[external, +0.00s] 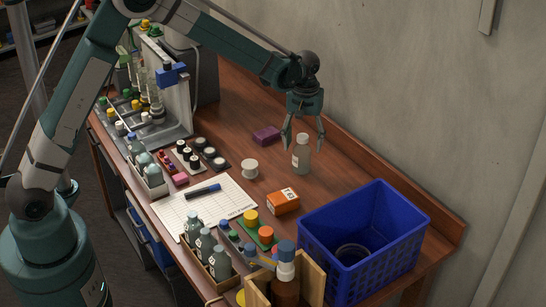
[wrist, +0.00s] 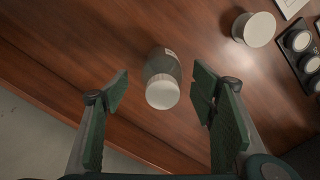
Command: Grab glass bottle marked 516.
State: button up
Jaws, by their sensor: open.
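A grey-green glass bottle with a white cap (external: 302,154) stands upright on the wooden bench near the back wall. A small label shows on it, but I cannot read its number. My gripper (external: 304,142) is open above it, fingers pointing down, with the cap at about fingertip height. In the wrist view the bottle (wrist: 163,80) shows between the two open fingers of my gripper (wrist: 158,92), with a gap on each side. Other bottles (external: 205,245) stand in a wooden tray at the front of the bench; their labels are too small to read.
A white round container (external: 250,168) stands left of the bottle; it also shows in the wrist view (wrist: 254,29). A purple block (external: 266,135) lies behind it. An orange box (external: 283,201) and a blue crate (external: 415,237) are nearer the front. The bench around the bottle is clear.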

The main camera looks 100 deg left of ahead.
aim_at(302, 151)
jog(key=shift+s+f, duration=0.15)
jog(key=shift+f, duration=2.1)
jog(key=c, duration=1.1)
jog(key=shift+r, duration=0.2)
jog(key=shift+r, duration=4.85)
